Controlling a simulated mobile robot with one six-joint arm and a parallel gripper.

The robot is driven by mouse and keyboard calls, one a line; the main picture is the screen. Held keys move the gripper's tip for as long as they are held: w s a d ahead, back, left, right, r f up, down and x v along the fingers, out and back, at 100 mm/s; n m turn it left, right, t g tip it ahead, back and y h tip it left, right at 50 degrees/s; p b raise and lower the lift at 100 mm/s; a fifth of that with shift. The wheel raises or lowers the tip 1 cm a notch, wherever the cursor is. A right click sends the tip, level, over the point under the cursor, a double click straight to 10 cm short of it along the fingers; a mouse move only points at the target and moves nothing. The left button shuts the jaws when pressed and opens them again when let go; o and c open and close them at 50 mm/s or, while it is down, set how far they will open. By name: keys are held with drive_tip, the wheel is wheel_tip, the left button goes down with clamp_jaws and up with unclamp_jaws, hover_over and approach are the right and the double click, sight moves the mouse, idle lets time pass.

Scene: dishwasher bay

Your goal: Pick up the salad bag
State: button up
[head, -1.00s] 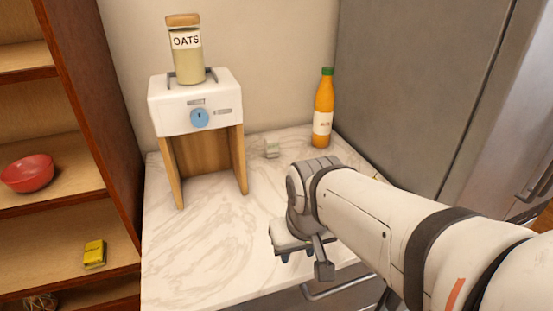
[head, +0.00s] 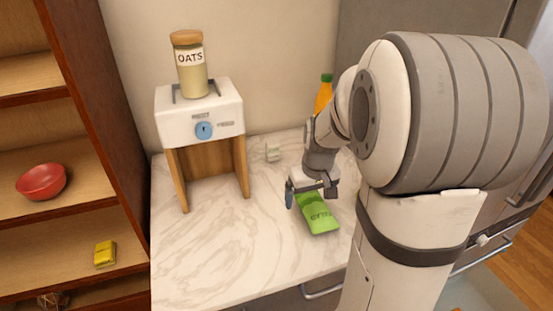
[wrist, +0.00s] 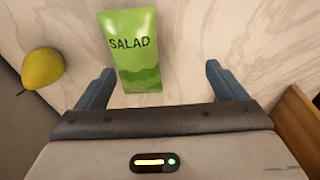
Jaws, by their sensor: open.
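The green salad bag (head: 318,214) lies flat on the marble counter in the head view, just below my gripper (head: 308,196). In the wrist view the salad bag (wrist: 131,50) lies ahead of and partly between the two blue fingers of my gripper (wrist: 160,88), nearer the left finger. The word SALAD is readable on it. My gripper is open, with nothing between its fingertips that I can see held. In the head view my wrist hides part of the counter behind the bag.
A yellow-green fruit (wrist: 42,68) lies left of the bag in the wrist view. An orange bottle (head: 323,95) is partly hidden by my arm. A white dispenser (head: 199,110) with an oats jar (head: 191,65) stands at the back left. The counter's left front (head: 220,260) is clear.

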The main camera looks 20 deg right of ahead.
drive_tip(key=p, duration=0.1)
hover_over(316, 205)
drive_tip(key=shift+s+f, duration=0.2)
drive_tip(key=shift+f, duration=0.3)
drive_tip(key=shift+s+f, duration=0.2)
drive_tip(key=shift+f, duration=0.3)
drive_tip(key=shift+w+d+f, duration=0.1)
drive_tip(key=shift+d+f, duration=0.15)
drive_tip(key=shift+f, duration=0.05)
drive_tip(key=shift+w+a+f+p, duration=0.15)
drive_tip(key=shift+f+p, duration=0.25)
drive_tip(key=shift+f, duration=0.85)
drive_tip(key=shift+w+f+p, duration=0.15)
drive_tip(key=shift+f+p, duration=0.2)
drive_tip(key=shift+f, duration=0.95)
drive_tip(key=shift+w+a+f+p, duration=0.15)
drive_tip(key=shift+f+p, duration=0.25)
drive_tip(key=shift+f, duration=0.85)
drive_tip(key=shift+c, duration=0.4)
drive_tip(key=c, duration=1.1)
